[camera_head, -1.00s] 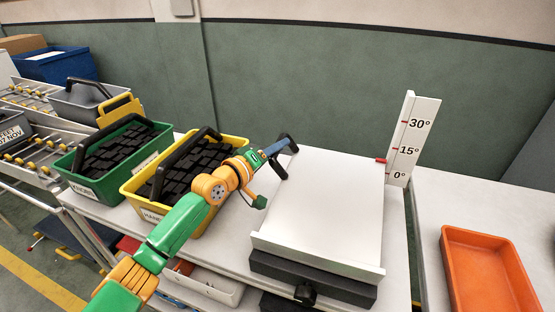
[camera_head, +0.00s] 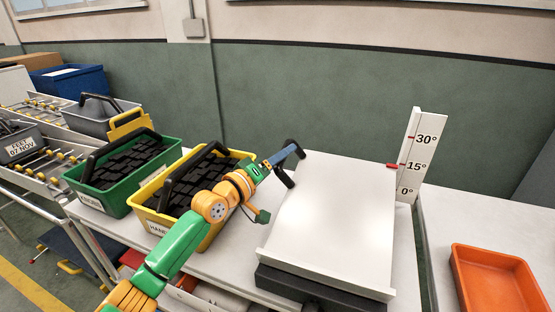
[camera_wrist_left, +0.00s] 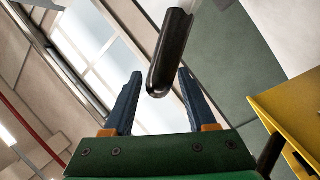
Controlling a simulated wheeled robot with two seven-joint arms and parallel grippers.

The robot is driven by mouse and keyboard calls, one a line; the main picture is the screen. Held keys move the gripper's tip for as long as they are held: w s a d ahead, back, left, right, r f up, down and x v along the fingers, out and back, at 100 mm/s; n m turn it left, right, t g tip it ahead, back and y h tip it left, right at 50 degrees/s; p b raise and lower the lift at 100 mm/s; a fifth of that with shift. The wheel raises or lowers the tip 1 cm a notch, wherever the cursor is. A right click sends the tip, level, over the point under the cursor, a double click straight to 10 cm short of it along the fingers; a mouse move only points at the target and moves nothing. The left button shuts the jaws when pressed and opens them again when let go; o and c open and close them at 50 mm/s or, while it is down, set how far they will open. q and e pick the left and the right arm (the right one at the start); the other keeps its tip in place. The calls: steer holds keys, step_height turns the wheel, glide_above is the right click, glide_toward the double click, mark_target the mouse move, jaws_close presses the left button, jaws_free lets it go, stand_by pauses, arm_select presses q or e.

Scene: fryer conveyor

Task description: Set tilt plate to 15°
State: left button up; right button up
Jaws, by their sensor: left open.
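The white tilt plate (camera_head: 335,215) is raised at its far side, above a dark base (camera_head: 320,288). A black handle (camera_head: 289,178) is at its far left corner. The scale (camera_head: 421,150) behind the plate's right side is marked 0°, 15° and 30°. The red pointer (camera_head: 391,166) at the plate's right edge is about level with the 15° mark. My left gripper (camera_head: 296,151) is at the handle. In the left wrist view, its blue fingers (camera_wrist_left: 156,92) are open, with the black handle (camera_wrist_left: 170,52) between them near the tips. My right gripper is not in view.
A yellow bin (camera_head: 151,222) and a green bin (camera_head: 118,205), both holding black parts, stand left of the plate, close to my left arm. An orange tray (camera_head: 490,250) lies on the table at right. Roller conveyors are at far left.

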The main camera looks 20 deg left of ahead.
arm_select(q)
steer(key=v, duration=0.6)
steer(key=shift+s, duration=0.25)
steer(key=shift+a+r, duration=0.1)
